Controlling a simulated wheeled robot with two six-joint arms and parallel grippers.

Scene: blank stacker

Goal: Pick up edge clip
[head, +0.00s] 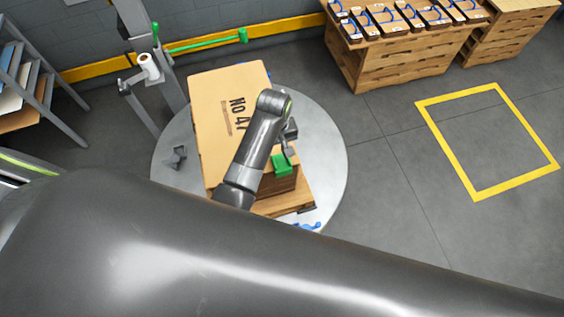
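A green piece (283,165), which looks like the edge clip, shows at the right side of a cardboard box marked "No 4" (212,95), beside a brown stack. My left gripper (289,150) is right above the green piece, close to it or touching it. Its fingers are small and partly hidden by my own arm, so I cannot tell whether they are open or closed on the piece. My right gripper is not in view.
The box sits on a wooden pallet (297,199) on a round grey turntable (329,150). A grey part (175,158) and a blue part (308,225) lie near its edge. A wrapping post (168,80) stands behind. Floor at the right is clear around a yellow square (466,190).

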